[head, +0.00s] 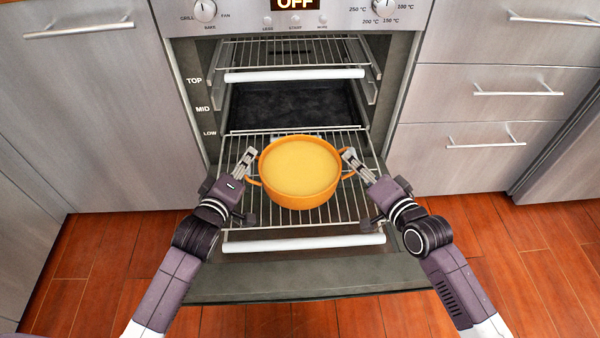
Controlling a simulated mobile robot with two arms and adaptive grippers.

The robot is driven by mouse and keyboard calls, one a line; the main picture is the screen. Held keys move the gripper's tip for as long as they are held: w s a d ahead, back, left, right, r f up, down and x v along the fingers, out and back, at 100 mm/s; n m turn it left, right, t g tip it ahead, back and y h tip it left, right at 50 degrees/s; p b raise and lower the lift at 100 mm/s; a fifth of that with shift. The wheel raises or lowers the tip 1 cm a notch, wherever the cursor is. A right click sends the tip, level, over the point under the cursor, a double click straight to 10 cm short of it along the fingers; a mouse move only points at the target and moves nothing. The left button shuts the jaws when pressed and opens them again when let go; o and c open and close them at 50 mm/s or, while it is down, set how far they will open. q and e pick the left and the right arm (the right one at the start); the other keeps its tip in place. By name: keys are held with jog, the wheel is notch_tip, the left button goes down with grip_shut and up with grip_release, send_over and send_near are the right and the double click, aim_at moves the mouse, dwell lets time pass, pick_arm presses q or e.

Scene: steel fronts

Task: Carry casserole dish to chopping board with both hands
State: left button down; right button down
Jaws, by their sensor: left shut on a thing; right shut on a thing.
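The casserole dish (300,170) is round and orange, with a paler yellow inside or top. It is upright over the pulled-out lower oven rack (334,219); I cannot tell whether it touches the rack. My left gripper (249,157) is shut on the dish's left handle. My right gripper (348,155) is shut on its right handle. The chopping board is not in view.
The oven door (290,283) is folded down beneath the rack. Another rack (290,52) sits higher up, above a dark tray (290,103). Steel cabinet (90,110) and drawer fronts (480,95) flank the oven. Wooden floor lies in front.

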pick_arm(q)
jog(key=shift+r, duration=0.3)
pick_arm(e)
jog(key=shift+w+r, duration=0.1)
jog(key=shift+r, duration=0.2)
pick_arm(q)
jog(key=shift+w, duration=0.1)
